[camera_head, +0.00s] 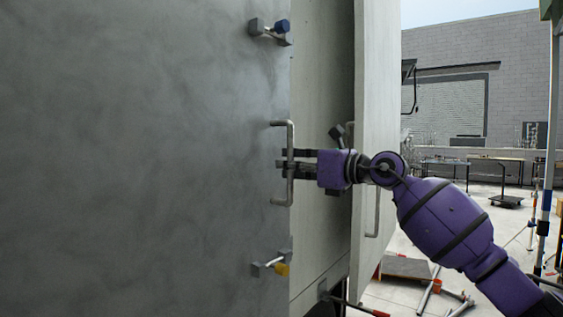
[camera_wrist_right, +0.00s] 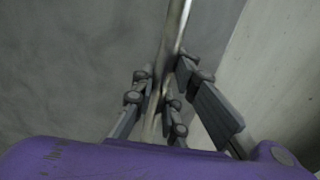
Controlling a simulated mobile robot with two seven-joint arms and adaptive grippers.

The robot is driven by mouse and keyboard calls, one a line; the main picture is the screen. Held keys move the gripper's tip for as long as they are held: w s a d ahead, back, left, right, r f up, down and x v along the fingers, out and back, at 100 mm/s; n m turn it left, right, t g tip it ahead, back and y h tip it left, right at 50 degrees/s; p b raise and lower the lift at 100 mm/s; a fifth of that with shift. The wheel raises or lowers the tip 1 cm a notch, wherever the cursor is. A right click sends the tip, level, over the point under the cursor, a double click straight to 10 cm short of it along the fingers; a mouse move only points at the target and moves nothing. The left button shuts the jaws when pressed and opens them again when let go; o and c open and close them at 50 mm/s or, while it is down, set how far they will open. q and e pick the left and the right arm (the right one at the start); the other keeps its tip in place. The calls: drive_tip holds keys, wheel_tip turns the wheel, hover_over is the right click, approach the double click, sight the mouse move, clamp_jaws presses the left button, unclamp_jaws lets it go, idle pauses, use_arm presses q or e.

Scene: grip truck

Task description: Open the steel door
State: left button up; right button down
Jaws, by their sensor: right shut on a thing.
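A large grey steel door (camera_head: 140,160) fills the left of the head view. A metal bar handle (camera_head: 281,202) stands upright near its right edge. My right gripper (camera_head: 284,164) reaches in from the right and is shut on the handle. In the right wrist view the handle (camera_wrist_right: 176,30) runs between the fingers of my right gripper (camera_wrist_right: 165,92), with the grey door face (camera_wrist_right: 70,70) behind. A latch with a blue knob (camera_head: 283,26) is above the handle, and one with a yellow knob (camera_head: 281,269) is below. My left gripper is not in view.
A pale panel (camera_head: 320,60) and another upright panel (camera_head: 376,70) with its own handle stand right of the door, close to my right arm. Paved ground with tables (camera_head: 480,160), a dolly (camera_head: 507,201) and loose pipes (camera_head: 430,290) lies further right.

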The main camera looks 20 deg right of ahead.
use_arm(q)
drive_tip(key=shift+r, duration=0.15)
use_arm(e)
drive_tip(key=shift+v, duration=0.75)
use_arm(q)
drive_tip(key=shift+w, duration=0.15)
use_arm(e)
drive_tip(key=shift+a, duration=0.1)
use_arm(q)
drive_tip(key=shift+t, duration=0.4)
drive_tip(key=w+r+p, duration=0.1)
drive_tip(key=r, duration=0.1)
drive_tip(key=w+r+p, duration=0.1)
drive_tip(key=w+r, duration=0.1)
use_arm(e)
drive_tip(key=s+d, duration=0.5)
drive_tip(key=s, duration=0.7)
drive_tip(key=shift+d, duration=0.1)
